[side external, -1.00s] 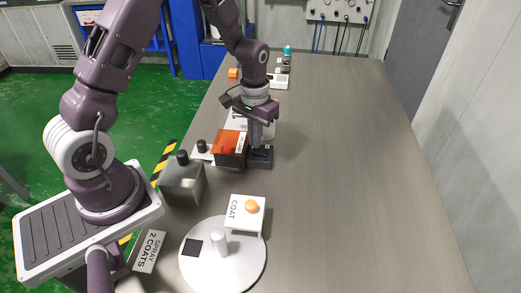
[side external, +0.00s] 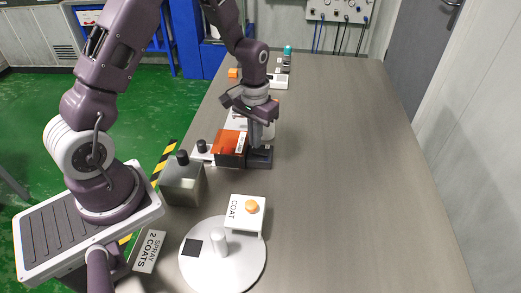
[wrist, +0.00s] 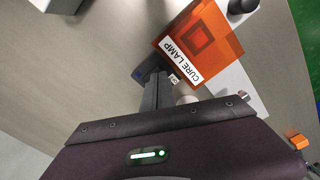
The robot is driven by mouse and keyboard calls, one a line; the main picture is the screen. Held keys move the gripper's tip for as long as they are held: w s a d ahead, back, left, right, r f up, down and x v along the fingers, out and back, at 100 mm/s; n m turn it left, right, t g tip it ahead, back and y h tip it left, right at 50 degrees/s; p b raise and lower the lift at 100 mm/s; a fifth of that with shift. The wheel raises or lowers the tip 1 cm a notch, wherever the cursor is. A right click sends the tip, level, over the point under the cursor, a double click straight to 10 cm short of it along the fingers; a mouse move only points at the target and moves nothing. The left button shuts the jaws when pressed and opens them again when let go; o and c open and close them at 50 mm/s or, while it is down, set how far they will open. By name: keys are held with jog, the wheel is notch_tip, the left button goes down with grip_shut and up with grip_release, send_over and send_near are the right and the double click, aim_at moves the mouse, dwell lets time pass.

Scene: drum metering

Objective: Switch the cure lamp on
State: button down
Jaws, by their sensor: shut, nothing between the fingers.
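The cure lamp (side external: 229,148) is an orange translucent box on the left side of the bench, beside my gripper. In the wrist view the cure lamp (wrist: 212,40) carries a white "CURE LAMP" label. My gripper (side external: 260,148) points down just right of the lamp, over a dark low block (side external: 259,160). In the wrist view my gripper (wrist: 154,75) is shut and empty, with its tips close to the lamp's labelled side. A small pale marked piece (wrist: 173,79) shows beside the fingers. The fingers partly hide the dark block, and I cannot tell whether they touch it.
A grey metal box (side external: 183,184) with a black knob stands nearer the camera. A white "COAT" box (side external: 246,214) with an orange button stands by a round white turntable (side external: 240,278). A "SPRAY 2 COATS" sign (side external: 149,252) lies left. The bench's right side is clear.

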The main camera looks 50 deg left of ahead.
jog(key=shift+f, duration=0.95)
dwell(0.5)
jog(key=shift+r, duration=3.55)
jog(key=s+d+r+t, duration=0.1)
jog(key=s+d+r, duration=0.1)
jog(key=r, duration=0.3)
jog(key=s+d+r+t, duration=0.1)
jog(key=s+r, duration=0.1)
jog(key=r, duration=0.4)
jog(key=s+d+r+m+t, duration=0.1)
jog(key=s+r, duration=0.3)
jog(key=s, duration=0.5)
jog(key=s+d+r+m+t, duration=0.2)
jog(key=s+d+r, duration=0.1)
jog(key=s, duration=0.5)
jog(key=shift+s+d+r+t, duration=0.3)
jog(key=shift+s+d+r, duration=0.05)
jog(key=shift+r, duration=0.5)
